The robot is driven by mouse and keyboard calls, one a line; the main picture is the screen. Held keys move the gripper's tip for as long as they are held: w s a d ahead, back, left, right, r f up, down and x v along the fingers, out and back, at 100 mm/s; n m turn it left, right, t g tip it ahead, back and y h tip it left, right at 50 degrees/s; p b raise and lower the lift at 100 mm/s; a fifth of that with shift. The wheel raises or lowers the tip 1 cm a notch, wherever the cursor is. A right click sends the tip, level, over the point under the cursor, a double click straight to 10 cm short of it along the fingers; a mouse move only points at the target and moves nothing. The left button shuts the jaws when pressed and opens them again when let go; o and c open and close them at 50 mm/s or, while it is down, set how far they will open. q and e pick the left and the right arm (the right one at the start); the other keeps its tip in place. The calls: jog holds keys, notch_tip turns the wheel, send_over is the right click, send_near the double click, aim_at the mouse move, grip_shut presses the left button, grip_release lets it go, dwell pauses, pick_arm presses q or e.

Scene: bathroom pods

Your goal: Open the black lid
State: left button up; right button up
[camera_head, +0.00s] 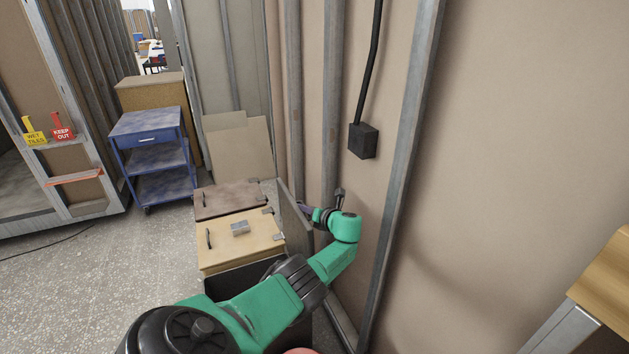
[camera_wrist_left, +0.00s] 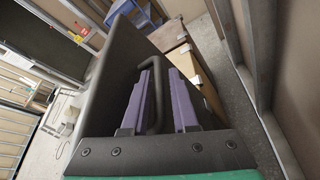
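The black lid (camera_head: 294,222) stands up on edge at the right side of the black box (camera_head: 222,287), whose dark inside partly shows behind my arm. In the left wrist view the lid (camera_wrist_left: 115,75) is a large dark panel with a black loop handle (camera_wrist_left: 155,90). My left gripper (camera_head: 308,211) is on the right side of the raised lid. Its purple fingers (camera_wrist_left: 164,100) are apart, with the handle between them, nearer the left finger. A firm grip does not show. My right gripper is in neither view.
Boxes with a light wood lid (camera_head: 240,240) and a brown lid (camera_head: 228,200), both shut, stand beyond the black box. A wall with metal studs (camera_head: 400,180) is close on the right. A blue cart (camera_head: 150,155) stands farther back.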

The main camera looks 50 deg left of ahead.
pick_arm(q)
jog(key=p+v, duration=0.4)
jog(key=v, duration=1)
